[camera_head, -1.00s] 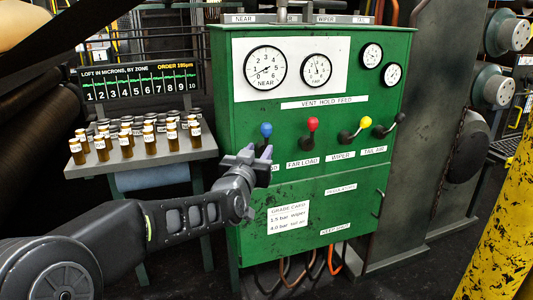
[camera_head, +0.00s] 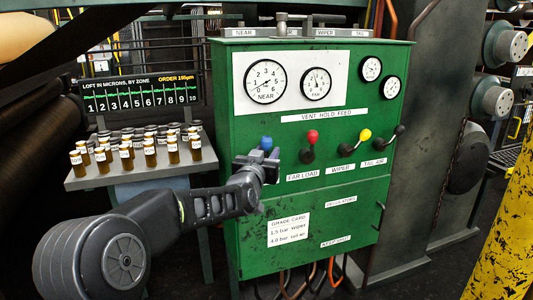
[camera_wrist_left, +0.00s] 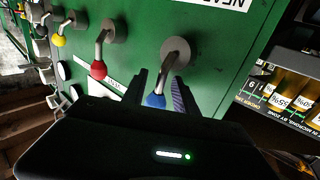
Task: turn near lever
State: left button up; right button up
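The near lever has a blue knob (camera_head: 266,143) and is the leftmost lever on the green cabinet. Its label is hidden behind my gripper. My left gripper (camera_head: 265,158) is at this lever in the head view. In the left wrist view the blue knob (camera_wrist_left: 154,100) sits between the two open fingers of my left gripper (camera_wrist_left: 160,96), with the lever's grey stem rising to its round pivot (camera_wrist_left: 177,50). I cannot tell whether a finger touches it. The near gauge (camera_head: 265,81) is above the lever. My right gripper is not in view.
To the right are the red far-load lever (camera_head: 312,136), the yellow wiper lever (camera_head: 365,134) and the black tail-air lever (camera_head: 399,130). A shelf (camera_head: 104,178) with several amber bottles stands left of the cabinet. A yellow post (camera_head: 505,235) is at the far right.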

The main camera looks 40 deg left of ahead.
pick_arm(q)
jog(key=shift+w, duration=0.1)
jog(key=c, duration=0.7)
grip_shut()
